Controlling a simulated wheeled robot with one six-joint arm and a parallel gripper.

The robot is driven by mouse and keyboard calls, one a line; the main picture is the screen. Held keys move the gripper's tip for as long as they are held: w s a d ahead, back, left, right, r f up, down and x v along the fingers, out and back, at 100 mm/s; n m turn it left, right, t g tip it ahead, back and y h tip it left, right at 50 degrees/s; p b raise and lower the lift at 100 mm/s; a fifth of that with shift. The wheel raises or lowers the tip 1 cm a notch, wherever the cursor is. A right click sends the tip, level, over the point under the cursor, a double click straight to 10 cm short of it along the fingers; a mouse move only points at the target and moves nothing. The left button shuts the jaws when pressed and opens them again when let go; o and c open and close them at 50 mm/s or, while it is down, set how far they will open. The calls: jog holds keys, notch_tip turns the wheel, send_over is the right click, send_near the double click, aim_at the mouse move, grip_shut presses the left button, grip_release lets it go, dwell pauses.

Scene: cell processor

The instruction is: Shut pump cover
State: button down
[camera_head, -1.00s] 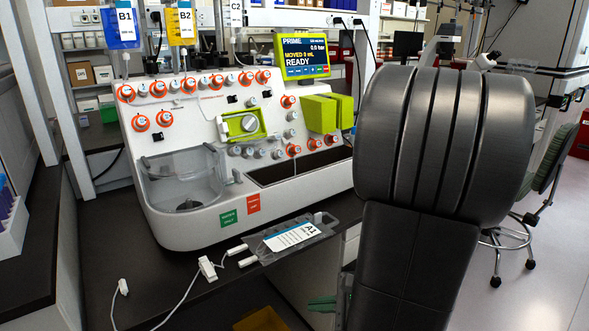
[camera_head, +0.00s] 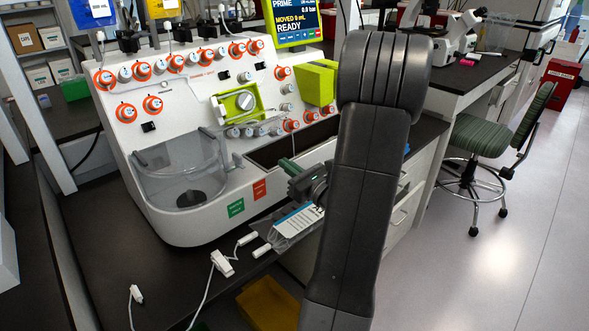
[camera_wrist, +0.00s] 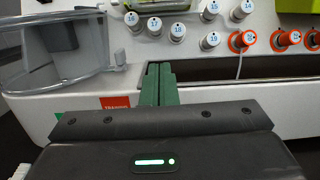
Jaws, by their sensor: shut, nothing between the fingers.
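The pump (camera_head: 238,103) is a lime-green frame with a round grey part inside, on the sloped white face of the cell processor (camera_head: 185,200). A pale strip stands at the frame's left side; I cannot tell how far the cover is open. In the wrist view the fingers (camera_wrist: 159,72) stand before the dark trough, below the numbered grey knobs.
A clear round chamber (camera_head: 180,168) is at the machine's left. A lime-green block (camera_head: 318,83) is right of the pump. A labelled bag (camera_head: 296,222) hangs at the bench edge below my gripper, with white clamps and tubing (camera_head: 222,263). A green chair (camera_head: 485,135) stands right.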

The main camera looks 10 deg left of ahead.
aim_at(262, 120)
jog(key=w+a+r+p, duration=0.1)
jog(key=w+a+r, duration=0.2)
jog(key=a+r, duration=0.1)
jog(key=shift+r, duration=0.35)
jog(key=shift+r+p, duration=0.1)
jog(key=shift+p, duration=0.25)
jog(key=shift+r+h+p, duration=0.3)
jog(key=shift+p, duration=0.45)
